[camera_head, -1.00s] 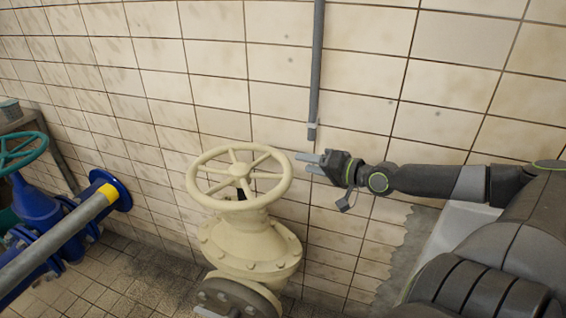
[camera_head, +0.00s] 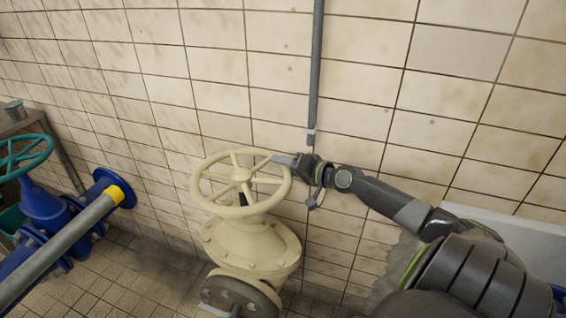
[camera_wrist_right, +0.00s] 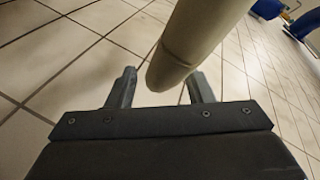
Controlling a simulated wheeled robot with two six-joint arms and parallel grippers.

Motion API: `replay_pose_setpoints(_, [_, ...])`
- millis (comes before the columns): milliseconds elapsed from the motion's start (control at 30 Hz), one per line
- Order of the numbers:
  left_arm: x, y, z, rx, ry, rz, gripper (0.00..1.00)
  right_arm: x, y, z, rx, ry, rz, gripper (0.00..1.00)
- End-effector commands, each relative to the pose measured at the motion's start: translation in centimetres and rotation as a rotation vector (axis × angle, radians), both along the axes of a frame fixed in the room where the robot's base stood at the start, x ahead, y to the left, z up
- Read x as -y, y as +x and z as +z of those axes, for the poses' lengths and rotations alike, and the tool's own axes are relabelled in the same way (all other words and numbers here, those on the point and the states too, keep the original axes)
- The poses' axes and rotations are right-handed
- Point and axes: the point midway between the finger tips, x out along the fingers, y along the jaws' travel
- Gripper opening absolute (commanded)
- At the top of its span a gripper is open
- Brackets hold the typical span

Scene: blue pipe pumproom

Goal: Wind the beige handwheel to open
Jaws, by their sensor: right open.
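The beige handwheel (camera_head: 241,174) sits level on top of a beige valve body (camera_head: 250,243) in the middle of the head view. My right gripper (camera_head: 280,160) is at the right side of the wheel's rim, reaching in from the right. In the right wrist view the open fingers (camera_wrist_right: 160,88) stand on either side of a thick beige bar (camera_wrist_right: 190,45), part of the rim, which lies between and beyond the fingertips. I cannot tell whether either finger touches it. My left gripper is not in view.
A tiled wall (camera_head: 420,90) stands close behind the wheel, with a vertical grey pipe (camera_head: 315,70) on it. At the left are a blue valve with a teal handwheel (camera_head: 22,155) and a grey pipe with a yellow band (camera_head: 60,243). Tiled floor (camera_head: 125,275) lies between.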

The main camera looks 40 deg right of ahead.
Motion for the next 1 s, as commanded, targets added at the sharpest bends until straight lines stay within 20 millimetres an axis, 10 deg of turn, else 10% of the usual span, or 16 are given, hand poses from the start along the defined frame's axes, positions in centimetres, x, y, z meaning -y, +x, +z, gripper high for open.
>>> replay_pose_setpoints(467, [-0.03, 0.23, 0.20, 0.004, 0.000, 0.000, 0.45, -0.23, 0.89, -0.24, -0.001, 0.000, 0.000, 0.46])
replay_pose_setpoints(800, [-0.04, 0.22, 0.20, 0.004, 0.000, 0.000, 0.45, -0.21, 0.87, -0.24, -0.001, 0.000, 0.000, 0.01])
replay_pose_setpoints(1000, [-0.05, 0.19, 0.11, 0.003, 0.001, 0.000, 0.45, -0.20, 0.87, -0.30, -0.001, -0.001, 0.001, 0.00])
